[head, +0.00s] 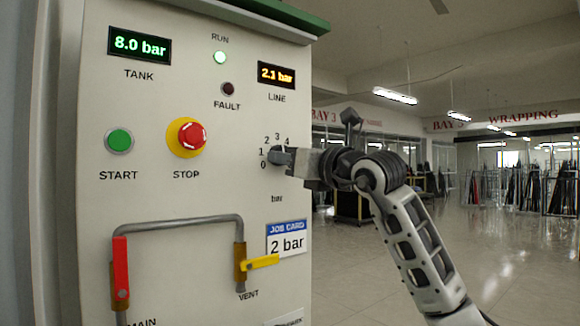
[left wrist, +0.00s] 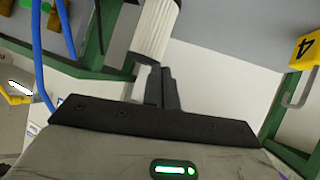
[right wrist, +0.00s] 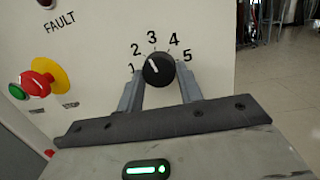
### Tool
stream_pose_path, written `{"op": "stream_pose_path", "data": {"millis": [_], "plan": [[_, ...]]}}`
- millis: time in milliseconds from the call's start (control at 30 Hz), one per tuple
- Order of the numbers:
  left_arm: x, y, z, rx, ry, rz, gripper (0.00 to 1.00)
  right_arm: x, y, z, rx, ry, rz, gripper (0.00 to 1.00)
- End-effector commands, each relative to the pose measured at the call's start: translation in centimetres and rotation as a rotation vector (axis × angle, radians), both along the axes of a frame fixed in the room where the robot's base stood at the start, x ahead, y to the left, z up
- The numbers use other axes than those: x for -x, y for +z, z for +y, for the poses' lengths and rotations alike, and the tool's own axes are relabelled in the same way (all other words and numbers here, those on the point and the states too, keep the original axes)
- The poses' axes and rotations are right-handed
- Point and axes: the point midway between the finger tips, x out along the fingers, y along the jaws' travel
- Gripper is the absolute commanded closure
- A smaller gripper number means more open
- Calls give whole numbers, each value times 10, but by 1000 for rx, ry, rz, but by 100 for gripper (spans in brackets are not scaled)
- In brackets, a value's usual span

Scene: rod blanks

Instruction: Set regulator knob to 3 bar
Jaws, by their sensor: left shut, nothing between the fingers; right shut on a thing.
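The regulator knob (right wrist: 159,69) is black and round, on a scale marked 1 to 5 in the right wrist view. Its white pointer line is tilted up-left, towards the 2. In the head view the knob (head: 276,155) is partly hidden by my right gripper (head: 290,157). The right gripper's fingers are shut on the knob's two sides. The LINE display (head: 276,75) reads 2.1 bar. The job card (head: 287,240) reads 2 bar. My left gripper (left wrist: 162,88) is shut and empty in the left wrist view, and out of the head view.
The panel also carries the TANK display (head: 139,45) at 8.0 bar, a green START button (head: 119,141), a red STOP button (head: 190,135), a red-handled valve (head: 121,268) and a yellow VENT lever (head: 262,262). A white ribbed cylinder (left wrist: 157,28) is close beyond my left fingers.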

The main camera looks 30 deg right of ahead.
Motion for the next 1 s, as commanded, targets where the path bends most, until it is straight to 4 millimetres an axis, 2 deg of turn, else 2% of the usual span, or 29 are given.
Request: {"op": "stream_pose_path", "data": {"millis": [400, 967, 1000], "plan": [[-1, -4, -1, -3, -4, -12, 100, 0, -1, 2, -202, 3, 19, 87], [0, -3, -1, -3, -8, -14, 100, 0, -1, 2, -233, 1, 20, 87], [0, -3, -1, -3, -8, -14, 100, 0, -1, 2, -232, 1, 20, 61]]}}
